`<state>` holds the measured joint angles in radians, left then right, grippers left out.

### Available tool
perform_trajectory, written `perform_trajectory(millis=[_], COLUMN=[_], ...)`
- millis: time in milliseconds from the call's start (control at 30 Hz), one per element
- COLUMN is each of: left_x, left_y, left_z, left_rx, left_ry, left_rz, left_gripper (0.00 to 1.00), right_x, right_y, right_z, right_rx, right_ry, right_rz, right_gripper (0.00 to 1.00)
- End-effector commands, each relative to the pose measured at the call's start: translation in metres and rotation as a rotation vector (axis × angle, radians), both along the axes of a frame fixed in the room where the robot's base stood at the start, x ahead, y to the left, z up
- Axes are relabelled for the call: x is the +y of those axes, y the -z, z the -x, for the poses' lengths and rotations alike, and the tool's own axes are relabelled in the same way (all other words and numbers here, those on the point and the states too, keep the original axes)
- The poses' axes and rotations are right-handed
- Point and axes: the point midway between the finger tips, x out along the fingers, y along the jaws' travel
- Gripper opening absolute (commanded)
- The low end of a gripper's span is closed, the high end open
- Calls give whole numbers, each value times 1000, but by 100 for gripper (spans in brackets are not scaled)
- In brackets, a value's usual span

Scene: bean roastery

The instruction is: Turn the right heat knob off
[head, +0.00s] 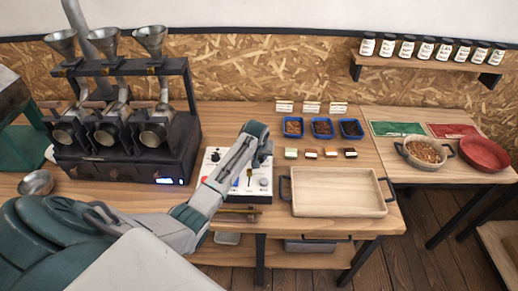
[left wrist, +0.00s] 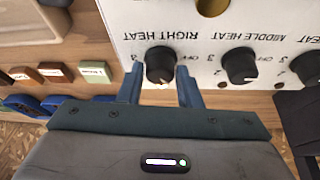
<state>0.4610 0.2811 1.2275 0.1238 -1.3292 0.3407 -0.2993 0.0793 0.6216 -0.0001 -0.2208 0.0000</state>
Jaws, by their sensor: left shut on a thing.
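The right heat knob (left wrist: 160,62) is a black round knob on the white control panel (left wrist: 200,25), under upside-down "RIGHT HEAT" lettering in the left wrist view. An "OFF" label is printed to its right there. My left gripper (left wrist: 160,92) has its two blue-grey fingers on either side of this knob and is shut on it. The knob's pointer is hard to read. In the head view my left gripper (head: 262,158) is over the far right part of the control panel (head: 212,160), and the arm hides much of the panel. My right gripper is not in view.
The middle heat knob (left wrist: 239,65) is close beside the right one. The roaster (head: 125,150) stands to the left of the panel, an empty wooden tray (head: 338,213) to the right. Blue bean trays (head: 323,129) and small blocks (head: 330,152) lie behind the tray.

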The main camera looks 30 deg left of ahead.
Motion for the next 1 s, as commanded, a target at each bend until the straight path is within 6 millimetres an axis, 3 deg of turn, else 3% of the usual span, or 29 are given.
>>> perform_trajectory(millis=[100,400,1000], left_x=[-2,-2,-3], left_y=[-4,-3,0], left_z=[-1,-3,-5], left_rx=[0,-2,-2], left_ry=[-108,-394,-838], left_rz=[0,0,0], left_gripper=[9,9,9], right_x=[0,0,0], right_y=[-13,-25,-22], right_z=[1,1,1], right_rx=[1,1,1], right_ry=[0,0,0], right_rz=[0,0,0], right_gripper=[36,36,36])
